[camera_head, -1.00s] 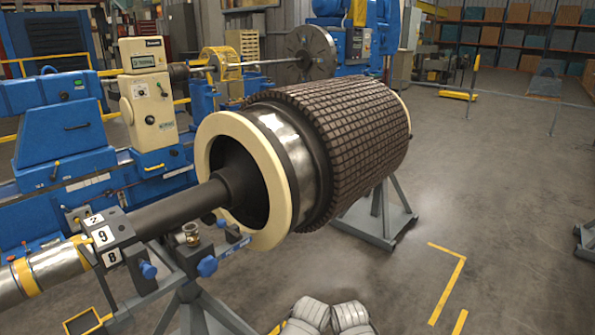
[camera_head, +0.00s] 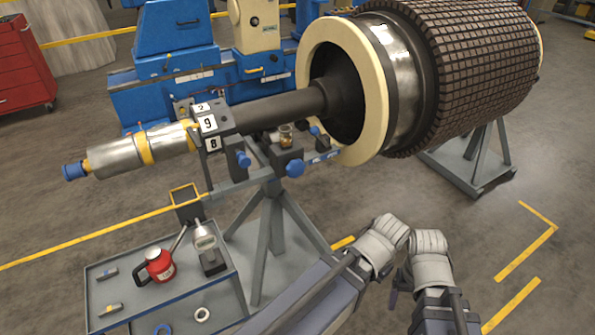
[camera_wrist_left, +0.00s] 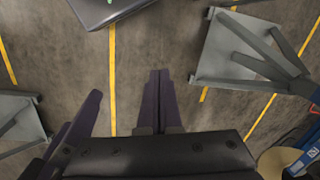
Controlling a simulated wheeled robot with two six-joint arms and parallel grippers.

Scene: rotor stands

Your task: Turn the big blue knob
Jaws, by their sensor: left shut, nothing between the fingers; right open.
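The big blue knob (camera_head: 295,167) sits on the front of the dark bearing block, below a small brass cup (camera_head: 286,136), in the head view. A smaller blue knob (camera_head: 243,158) is to its left, beside the number tags. My two arms are low in the head view, right of and below the knob and apart from it. My right gripper (camera_head: 393,297) is mostly hidden; a dark fingertip shows between the arms. My left gripper (camera_wrist_left: 160,75) shows in the left wrist view, shut and empty over the floor. Its fingers are hard to make out in the head view.
The large rotor (camera_head: 470,70) rests on grey stands (camera_head: 268,235). A blue cap (camera_head: 73,171) ends its shaft. Open floor lies at right, with yellow lines (camera_head: 525,250).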

